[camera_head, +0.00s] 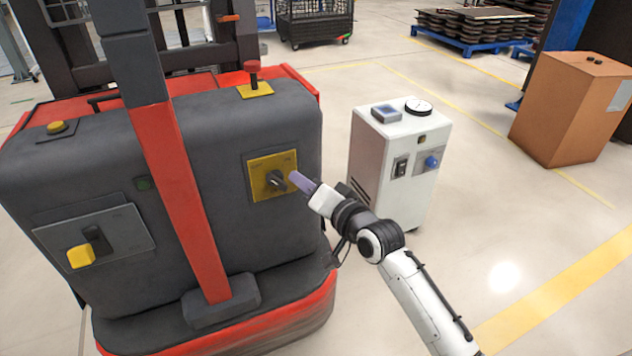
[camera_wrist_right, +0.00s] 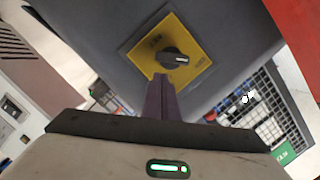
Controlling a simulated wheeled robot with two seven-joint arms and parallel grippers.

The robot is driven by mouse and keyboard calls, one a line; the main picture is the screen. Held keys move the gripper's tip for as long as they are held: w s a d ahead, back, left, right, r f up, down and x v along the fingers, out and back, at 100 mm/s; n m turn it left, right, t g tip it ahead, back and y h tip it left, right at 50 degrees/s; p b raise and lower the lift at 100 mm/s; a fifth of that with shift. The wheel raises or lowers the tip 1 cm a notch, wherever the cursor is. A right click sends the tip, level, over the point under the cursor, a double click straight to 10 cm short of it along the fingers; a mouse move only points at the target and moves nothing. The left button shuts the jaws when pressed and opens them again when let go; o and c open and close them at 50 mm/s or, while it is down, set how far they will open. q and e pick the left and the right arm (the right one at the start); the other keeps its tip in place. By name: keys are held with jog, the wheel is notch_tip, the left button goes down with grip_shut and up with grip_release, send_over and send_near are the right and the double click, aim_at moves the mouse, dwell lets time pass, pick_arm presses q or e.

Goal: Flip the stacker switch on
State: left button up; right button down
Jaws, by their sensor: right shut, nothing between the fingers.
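The stacker (camera_head: 228,140) is a dark grey and red machine filling the left half of the head view. Its switch is a black rotary knob (camera_head: 274,180) on a yellow square plate (camera_head: 259,162). In the right wrist view the knob (camera_wrist_right: 173,58) sits on the yellow plate (camera_wrist_right: 150,45), just beyond my fingertips. My right gripper (camera_head: 295,177) has purple fingers, shut and empty, pointing at the knob from the right. In the wrist view the closed fingers (camera_wrist_right: 160,86) end just below the knob; I cannot tell whether they touch it. My left gripper is not in view.
A red mast bar (camera_head: 182,180) stands left of the switch. The stacker also has a yellow knob (camera_head: 81,256) and a red button (camera_head: 251,66). A white cabinet (camera_head: 395,160) stands behind my right arm, with a brown box (camera_head: 565,110) farther right. Open floor lies between them.

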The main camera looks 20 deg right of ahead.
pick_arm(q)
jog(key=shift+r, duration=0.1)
pick_arm(e)
jog(key=shift+a+f, duration=0.4)
jog(key=shift+a, duration=0.1)
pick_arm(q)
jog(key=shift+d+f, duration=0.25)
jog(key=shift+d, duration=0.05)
pick_arm(e)
jog(key=shift+f+m, duration=0.15)
jog(key=shift+m, duration=0.25)
